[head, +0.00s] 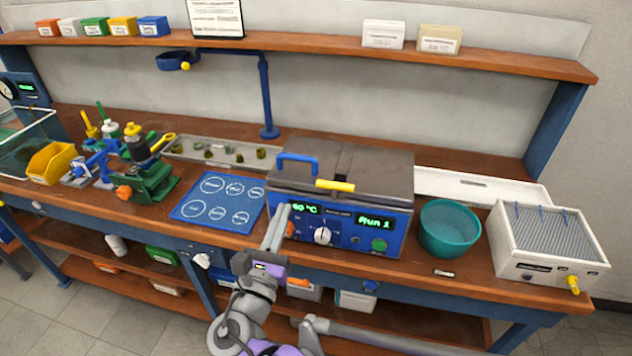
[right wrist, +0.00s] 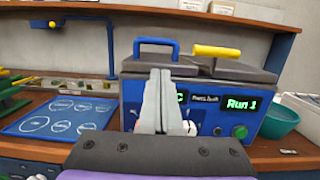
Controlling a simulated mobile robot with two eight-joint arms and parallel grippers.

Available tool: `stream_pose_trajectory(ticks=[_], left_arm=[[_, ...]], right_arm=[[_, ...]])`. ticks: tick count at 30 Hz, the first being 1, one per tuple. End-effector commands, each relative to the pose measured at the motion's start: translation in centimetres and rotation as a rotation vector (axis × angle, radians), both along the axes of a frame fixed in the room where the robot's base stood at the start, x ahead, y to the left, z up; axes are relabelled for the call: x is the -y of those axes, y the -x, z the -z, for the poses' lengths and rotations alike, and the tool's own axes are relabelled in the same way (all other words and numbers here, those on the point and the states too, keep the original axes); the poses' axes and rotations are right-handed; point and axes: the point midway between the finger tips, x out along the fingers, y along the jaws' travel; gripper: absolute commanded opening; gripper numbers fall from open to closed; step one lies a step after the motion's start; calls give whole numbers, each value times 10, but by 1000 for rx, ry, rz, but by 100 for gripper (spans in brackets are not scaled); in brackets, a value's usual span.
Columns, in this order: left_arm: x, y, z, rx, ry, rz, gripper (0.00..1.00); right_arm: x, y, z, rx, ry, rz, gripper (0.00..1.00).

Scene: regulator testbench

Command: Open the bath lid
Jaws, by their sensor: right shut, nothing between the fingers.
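The bath is a blue box (head: 340,238) with green displays, a knob and a green button, on the workbench. Its dark grey lid (head: 378,172) lies flat and closed, with a seam between left and right parts. A blue handle (head: 297,160) stands on the left part and a yellow handle (head: 335,185) sits near the seam. Both also show in the right wrist view, blue (right wrist: 155,45) and yellow (right wrist: 217,52). My right gripper (head: 281,212) is shut and empty in front of the bath's left front, below the blue handle. Its fingers (right wrist: 158,76) hide part of the front panel. My left gripper is out of view.
A blue mat with circles (head: 218,203) lies left of the bath. A teal bowl (head: 448,228) and a white ridged box (head: 548,245) stand to its right. A blue post (head: 265,100) with a ring arm rises behind. A shelf (head: 330,52) runs above.

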Motion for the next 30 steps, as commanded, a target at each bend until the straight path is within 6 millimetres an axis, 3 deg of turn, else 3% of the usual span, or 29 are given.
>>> stream_pose_trajectory(ticks=[5, 18, 30], left_arm=[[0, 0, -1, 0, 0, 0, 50], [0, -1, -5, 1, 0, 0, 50], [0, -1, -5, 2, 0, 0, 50]], right_arm=[[-1, -13, -6, 10, 25, -3, 0], [22, -81, -20, 9, 21, -2, 0], [25, -93, -22, 8, 20, -5, 0]])
